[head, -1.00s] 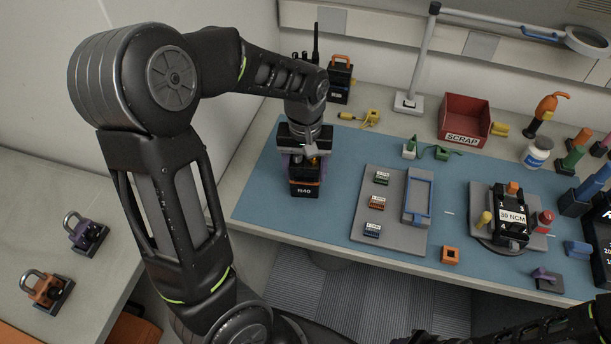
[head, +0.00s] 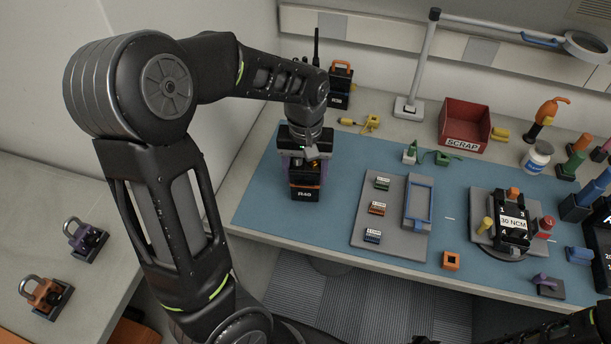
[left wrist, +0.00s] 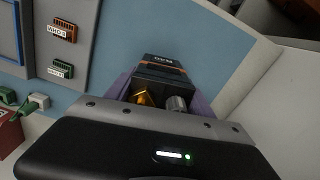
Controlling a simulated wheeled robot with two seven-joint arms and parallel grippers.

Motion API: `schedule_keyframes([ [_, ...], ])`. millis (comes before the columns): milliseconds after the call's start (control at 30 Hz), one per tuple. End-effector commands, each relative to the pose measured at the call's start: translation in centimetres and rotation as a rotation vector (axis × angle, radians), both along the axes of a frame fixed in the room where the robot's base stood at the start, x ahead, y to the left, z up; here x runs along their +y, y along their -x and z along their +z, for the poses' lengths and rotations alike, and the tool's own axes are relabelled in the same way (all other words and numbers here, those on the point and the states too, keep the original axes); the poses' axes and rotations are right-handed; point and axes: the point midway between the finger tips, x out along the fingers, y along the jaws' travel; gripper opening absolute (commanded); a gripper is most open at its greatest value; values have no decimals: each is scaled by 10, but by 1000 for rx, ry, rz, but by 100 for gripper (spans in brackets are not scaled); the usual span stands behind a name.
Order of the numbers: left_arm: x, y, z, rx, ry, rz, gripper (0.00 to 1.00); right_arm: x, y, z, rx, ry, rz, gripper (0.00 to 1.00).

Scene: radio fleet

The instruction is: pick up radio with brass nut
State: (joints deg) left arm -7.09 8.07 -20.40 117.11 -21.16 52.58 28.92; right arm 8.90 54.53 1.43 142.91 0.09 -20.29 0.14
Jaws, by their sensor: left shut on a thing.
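A dark radio labelled R40 (head: 305,193) stands upright on the left part of the blue mat. My left gripper (head: 307,155) is over its top and shut on it. In the left wrist view the radio (left wrist: 166,68) lies just beyond the gripper body, with a brass-coloured part (left wrist: 143,98) and a silver knob (left wrist: 177,103) on its top. Purple sides flank it; the fingertips are hard to make out. Only dark parts of my right arm show at bottom right.
A grey board (head: 384,237) with small labelled connectors lies right of the radio. Further right are a 30 NCM device (head: 513,226) and a red scrap bin (head: 466,121). A lamp post (head: 416,70) stands behind. Two padlock-like pieces sit on the left table (head: 120,190).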

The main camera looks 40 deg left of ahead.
Motion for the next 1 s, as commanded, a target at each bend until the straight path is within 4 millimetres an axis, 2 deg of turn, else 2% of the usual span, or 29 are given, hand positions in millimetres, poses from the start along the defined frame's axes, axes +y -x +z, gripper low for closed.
schedule_keyframes([
  [333,0,-1,63,-7,0,0,5,0,-1,-4,-1,-1,1,36],
  [500,0,-1,86,-4,-1,0,5,0,-1,-5,-3,-2,0,36],
  [633,0,0,92,-1,0,0,5,0,-1,-5,-3,-2,0,36],
  [1000,0,0,92,0,-1,0,5,0,-1,-5,-3,-2,0,36],
])
